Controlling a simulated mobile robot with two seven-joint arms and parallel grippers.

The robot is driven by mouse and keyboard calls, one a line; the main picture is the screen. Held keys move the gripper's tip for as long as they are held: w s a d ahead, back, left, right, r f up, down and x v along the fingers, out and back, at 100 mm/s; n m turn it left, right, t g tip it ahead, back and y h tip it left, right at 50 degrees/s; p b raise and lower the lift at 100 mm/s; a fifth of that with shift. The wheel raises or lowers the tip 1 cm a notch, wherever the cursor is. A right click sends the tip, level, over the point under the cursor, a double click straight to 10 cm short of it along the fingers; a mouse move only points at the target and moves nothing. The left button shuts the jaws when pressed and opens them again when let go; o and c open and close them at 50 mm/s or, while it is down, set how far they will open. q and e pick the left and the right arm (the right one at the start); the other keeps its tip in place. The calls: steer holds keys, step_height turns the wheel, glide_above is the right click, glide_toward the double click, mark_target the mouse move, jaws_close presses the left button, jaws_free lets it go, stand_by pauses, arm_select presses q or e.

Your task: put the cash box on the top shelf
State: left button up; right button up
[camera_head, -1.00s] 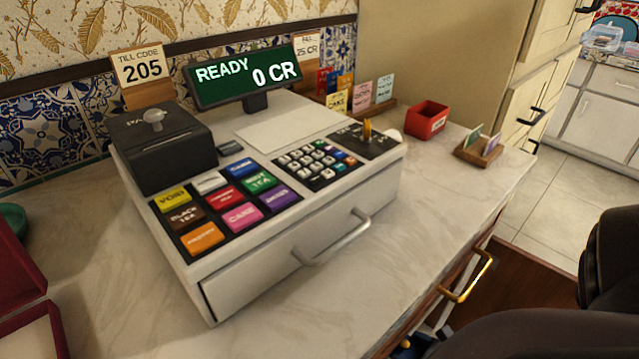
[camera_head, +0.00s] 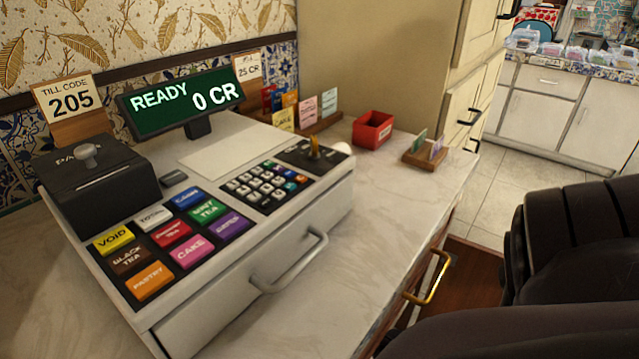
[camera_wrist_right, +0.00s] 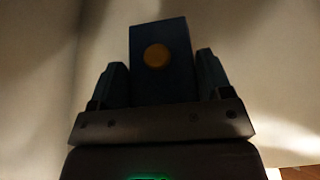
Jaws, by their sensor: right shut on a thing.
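In the right wrist view, my right gripper (camera_wrist_right: 161,80) is shut on a dark blue-grey box (camera_wrist_right: 160,95) with a round yellow disc on its face. The box sits between the two fingers and its top rises above the fingertips. It may be the cash box; only one dim face shows. In the head view my dark right arm fills the lower right, and its gripper and the box are out of sight there. My left gripper is in neither view. I cannot make out a top shelf in these frames.
A cash register (camera_head: 230,285) stands on the marble counter (camera_head: 395,195). A red bin (camera_head: 372,130) and a small wooden card holder (camera_head: 424,158) are beyond it. A gold handle (camera_head: 428,280) juts from the counter front. A tall cream cabinet (camera_head: 375,55) stands behind.

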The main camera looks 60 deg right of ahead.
steer(key=w, duration=0.4)
steer(key=shift+d, duration=0.15)
steer(key=shift+w+d+f+b, duration=0.15)
steer(key=shift+f+b, duration=0.4)
steer(key=shift+f, duration=0.35)
steer(key=shift+w+r, duration=0.1)
steer(key=shift+r, duration=0.1)
steer(key=shift+f, duration=0.3)
steer(key=o, duration=1)
steer(key=shift+r, duration=0.1)
steer(key=shift+o, duration=0.2)
